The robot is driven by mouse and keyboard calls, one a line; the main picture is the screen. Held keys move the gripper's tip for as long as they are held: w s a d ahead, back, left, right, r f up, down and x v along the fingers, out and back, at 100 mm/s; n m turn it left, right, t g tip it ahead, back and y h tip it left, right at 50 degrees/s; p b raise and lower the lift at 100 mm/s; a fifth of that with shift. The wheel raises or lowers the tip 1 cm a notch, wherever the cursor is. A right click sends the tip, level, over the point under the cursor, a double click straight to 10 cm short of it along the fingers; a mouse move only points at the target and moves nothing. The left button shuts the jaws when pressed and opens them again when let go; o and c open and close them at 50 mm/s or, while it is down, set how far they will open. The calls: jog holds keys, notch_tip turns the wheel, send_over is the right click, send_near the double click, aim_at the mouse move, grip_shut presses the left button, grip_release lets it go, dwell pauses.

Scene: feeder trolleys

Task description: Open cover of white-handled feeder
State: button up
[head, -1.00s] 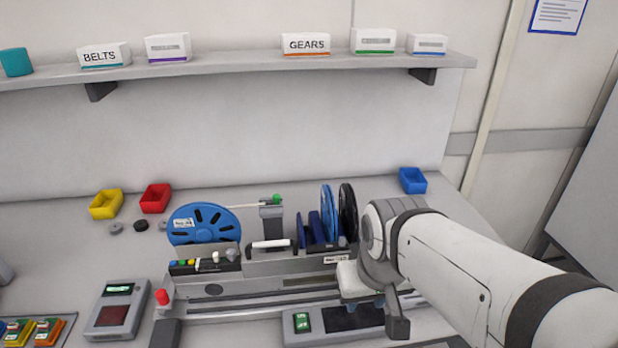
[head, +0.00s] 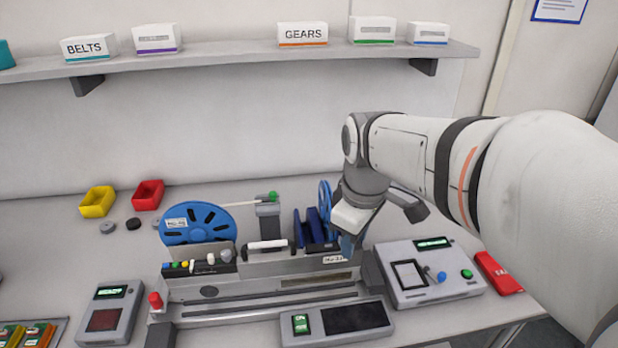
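The feeder (head: 260,285) is a long grey unit on the bench. A white bar handle (head: 267,245) with dark ends lies along its top, just left of the blue reel holder. I cannot make out whether its cover is shut or lifted. My gripper (head: 347,246) is at the feeder's right end, right of the white handle and apart from it. Its fingers are small and partly hidden by its own body, so its opening is unclear. I see nothing held in it.
A blue reel (head: 197,223) stands at the feeder's left back, and dark blue reel holders (head: 317,228) stand close left of my gripper. A red knob (head: 155,300) is at the left end. A control box (head: 425,275) stands right. The shelf (head: 220,60) is above.

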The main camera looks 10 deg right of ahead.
aim_at(327, 244)
jog(key=w+n, duration=0.2)
jog(key=w+r+n+g, duration=0.1)
jog(key=w+n, duration=0.1)
jog(key=n, duration=0.1)
jog(key=w+r+n, duration=0.1)
jog(key=w+n, duration=0.1)
jog(key=n, duration=0.1)
jog(key=shift+w+r, duration=0.1)
jog(key=shift+w, duration=0.2)
jog(key=shift+w+n, duration=0.1)
jog(key=shift+n, duration=0.3)
jog(key=shift+f, duration=0.5)
notch_tip(327, 244, down, 7)
jog(key=shift+r, duration=0.15)
jog(key=shift+c, duration=0.4)
grip_shut()
jog(key=shift+a, duration=0.1)
